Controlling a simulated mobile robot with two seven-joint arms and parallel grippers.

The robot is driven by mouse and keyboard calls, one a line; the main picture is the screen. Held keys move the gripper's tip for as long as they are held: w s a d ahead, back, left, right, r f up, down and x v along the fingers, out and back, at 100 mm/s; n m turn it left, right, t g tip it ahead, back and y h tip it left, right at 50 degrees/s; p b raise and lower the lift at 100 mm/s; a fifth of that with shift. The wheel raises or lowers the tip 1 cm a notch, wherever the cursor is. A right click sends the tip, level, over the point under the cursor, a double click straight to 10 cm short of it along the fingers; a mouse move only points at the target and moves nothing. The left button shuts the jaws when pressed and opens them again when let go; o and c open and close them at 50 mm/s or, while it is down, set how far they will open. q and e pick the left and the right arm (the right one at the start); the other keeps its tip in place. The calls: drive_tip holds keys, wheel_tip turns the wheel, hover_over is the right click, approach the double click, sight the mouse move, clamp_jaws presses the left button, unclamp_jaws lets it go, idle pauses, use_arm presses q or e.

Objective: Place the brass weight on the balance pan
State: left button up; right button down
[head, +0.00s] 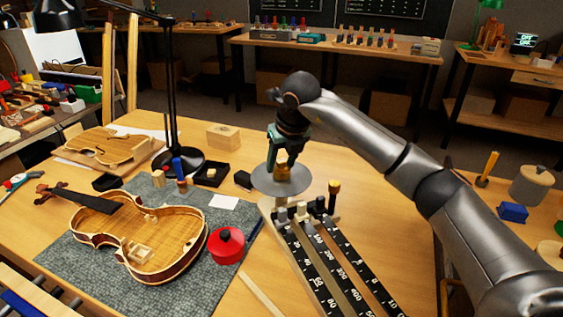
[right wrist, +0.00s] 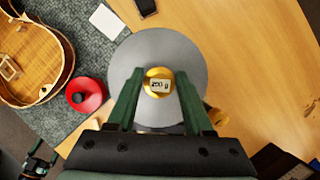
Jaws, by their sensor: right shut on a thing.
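The brass weight (head: 283,173) is a small gold cylinder with a white label, held in my right gripper (head: 283,160). In the right wrist view the weight (right wrist: 158,82) shows between the green fingers, its label facing up. The round grey balance pan (head: 262,182) lies directly beneath it; in the right wrist view the pan (right wrist: 125,70) surrounds the weight. I cannot tell whether the weight touches the pan. A dark and green part at the lower left of the right wrist view looks like my left gripper (right wrist: 38,164); its fingers are unclear.
The balance's black numbered beams (head: 335,262) run toward the front. A violin (head: 140,235) and a red round tin (head: 226,245) lie on the grey mat left of the pan. A black lamp (head: 176,158) stands behind the mat.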

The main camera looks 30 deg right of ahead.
drive_tip(key=shift+f, duration=0.15)
drive_tip(key=shift+c, duration=1.5)
unclamp_jaws()
drive_tip(key=shift+s+r, duration=0.1)
drive_tip(key=shift+r, duration=0.4)
drive_tip(key=v, duration=0.6)
drive_tip(key=shift+s+r, duration=0.25)
drive_tip(key=shift+r, duration=0.05)
